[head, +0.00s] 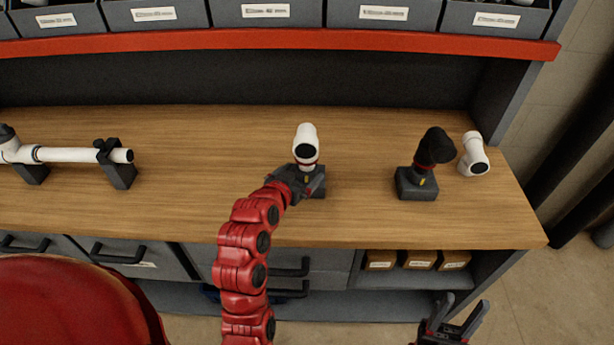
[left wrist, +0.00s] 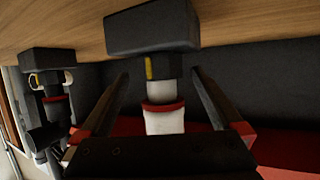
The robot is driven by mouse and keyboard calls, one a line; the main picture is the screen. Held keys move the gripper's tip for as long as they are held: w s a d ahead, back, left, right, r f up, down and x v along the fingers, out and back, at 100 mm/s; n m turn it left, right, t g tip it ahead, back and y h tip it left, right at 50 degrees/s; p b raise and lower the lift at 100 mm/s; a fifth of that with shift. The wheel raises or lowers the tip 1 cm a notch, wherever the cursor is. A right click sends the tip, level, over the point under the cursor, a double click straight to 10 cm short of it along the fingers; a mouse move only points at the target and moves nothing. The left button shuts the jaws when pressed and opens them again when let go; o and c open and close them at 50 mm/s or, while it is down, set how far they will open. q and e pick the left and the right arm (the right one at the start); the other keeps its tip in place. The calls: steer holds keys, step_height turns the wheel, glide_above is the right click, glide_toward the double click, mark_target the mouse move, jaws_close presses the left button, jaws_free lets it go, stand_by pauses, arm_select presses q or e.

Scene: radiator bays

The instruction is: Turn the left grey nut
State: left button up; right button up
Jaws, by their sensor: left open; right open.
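A white elbow fitting (head: 305,145) stands upright on a dark block (head: 318,191) near the middle of the bench. In the left wrist view, which is upside down, a pale grey collar (left wrist: 165,92), apparently the left grey nut, sits between the dark block (left wrist: 150,30) and a red ring (left wrist: 163,105). A yellow mark shows beside it. My left gripper (head: 306,181) is open, with one finger on each side of the fitting. Contact with the collar cannot be told; my gripper hides it in the head view. My right gripper (head: 452,322) is open and empty before the bench.
A second dark block with a black fitting (head: 435,147) stands to the right, beside a loose white elbow (head: 474,154). A white pipe (head: 75,155) lies in dark supports at the left. Labelled bins (head: 267,12) line the red-edged shelf (head: 270,40) above.

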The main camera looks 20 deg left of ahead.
mark_target(304, 172)
arm_select(q)
steer(key=x, duration=0.3)
steer(key=shift+r+p, duration=0.2)
steer(key=shift+p, duration=0.1)
steer(key=shift+w+f, duration=0.3)
steer(key=shift+w, duration=0.05)
